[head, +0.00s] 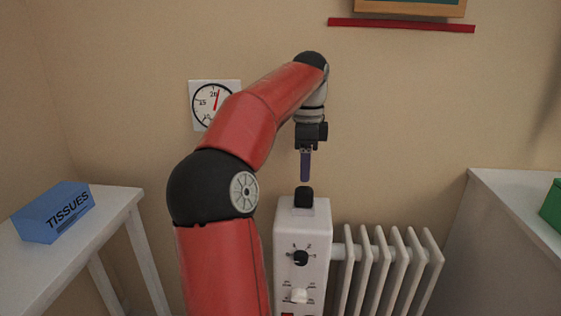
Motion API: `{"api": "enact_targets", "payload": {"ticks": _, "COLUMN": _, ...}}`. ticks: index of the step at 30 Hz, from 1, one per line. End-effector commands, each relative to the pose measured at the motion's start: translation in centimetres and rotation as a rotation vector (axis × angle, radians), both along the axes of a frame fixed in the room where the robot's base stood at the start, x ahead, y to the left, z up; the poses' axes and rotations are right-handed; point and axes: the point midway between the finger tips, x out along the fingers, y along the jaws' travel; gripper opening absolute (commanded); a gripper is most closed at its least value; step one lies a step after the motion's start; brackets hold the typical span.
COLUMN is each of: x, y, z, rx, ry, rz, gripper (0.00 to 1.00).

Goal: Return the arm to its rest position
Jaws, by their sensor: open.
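My arm is red with black joints and rises from the bottom of the head view. It bends over at the upper middle. My gripper (305,166) hangs down from its end, pointing at the floor, and is open. It is seen nearly side-on, so the gap between its fingers hardly shows. Nothing shows held in it. Just below the fingertips is a black knob (304,197) on top of a white heater box (303,222). A small gap shows between the fingertips and the knob.
A ribbed white radiator (390,272) joins the box's right side. A blue tissue box (54,211) lies on a white table (118,200) at left. A green box (552,207) sits on a cabinet (500,180) at right. A red ledge (400,25) and a dial (199,103) are on the wall.

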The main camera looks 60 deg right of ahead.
Motion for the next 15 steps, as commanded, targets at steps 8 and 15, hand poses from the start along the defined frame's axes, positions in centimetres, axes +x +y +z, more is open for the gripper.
{"api": "enact_targets", "payload": {"ticks": 8, "x": 0.1, "y": 0.0, "z": 0.0, "rx": -0.001, "ry": -0.003, "rz": 0.000, "gripper": 0.52}}
{"api": "enact_targets", "payload": {"ticks": 15, "x": 7.8, "y": 0.7, "z": 0.5, "rx": -0.064, "ry": -0.384, "rz": -0.071, "gripper": 0.52}}
